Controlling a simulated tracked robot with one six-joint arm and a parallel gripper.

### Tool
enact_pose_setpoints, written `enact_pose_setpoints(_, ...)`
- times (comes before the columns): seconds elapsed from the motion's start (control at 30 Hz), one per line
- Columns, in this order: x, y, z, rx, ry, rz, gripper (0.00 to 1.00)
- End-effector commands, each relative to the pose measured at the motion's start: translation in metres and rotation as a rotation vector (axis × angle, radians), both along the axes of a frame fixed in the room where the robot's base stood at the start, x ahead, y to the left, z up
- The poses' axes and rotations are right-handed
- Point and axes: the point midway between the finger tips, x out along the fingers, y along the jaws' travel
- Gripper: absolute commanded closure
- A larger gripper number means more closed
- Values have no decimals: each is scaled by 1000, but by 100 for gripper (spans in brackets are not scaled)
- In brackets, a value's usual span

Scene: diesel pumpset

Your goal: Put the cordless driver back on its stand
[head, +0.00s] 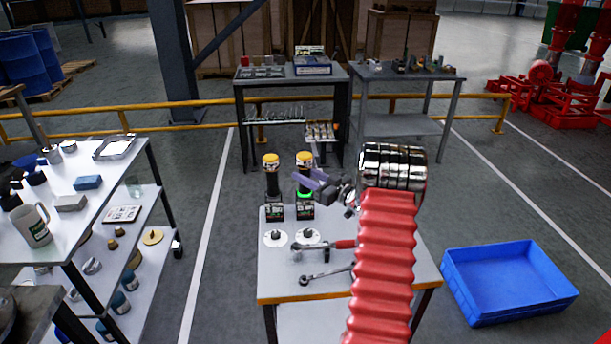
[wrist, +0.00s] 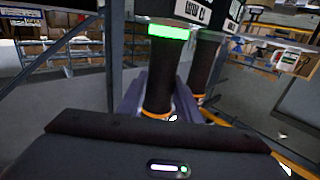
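Two upright black cordless drivers with yellow tops stand side by side at the table's back edge: a left one (head: 271,182) and a right one (head: 304,159). Each is above a black labelled base (head: 275,212). The right one has a lit green band (wrist: 172,32). My gripper (head: 308,184) is at the right driver, its purple fingers on either side of the black handle (wrist: 166,80). The fingers look close to the handle; I cannot tell whether they press on it. The right driver's bottom looks level with the left one's; whether it rests on its base is unclear.
A blue crate (head: 508,282) stands on the floor at right. A loaded shelf (head: 90,215) is at left.

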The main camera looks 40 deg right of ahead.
Motion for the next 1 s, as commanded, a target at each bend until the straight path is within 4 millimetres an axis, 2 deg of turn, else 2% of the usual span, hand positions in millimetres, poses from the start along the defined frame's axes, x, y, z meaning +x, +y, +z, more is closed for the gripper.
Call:
enact_pose_setpoints(0.3, 0, 0, 0, 0, 1, 0, 48)
enact_pose_setpoints(0.63, -4, -1, -1, 2, 3, -1, 48)
enact_pose_setpoints(0.77, -15, -3, -1, 0, 4, -2, 48)
enact_pose_setpoints(1.0, -50, -8, -1, 2, 3, -3, 48)
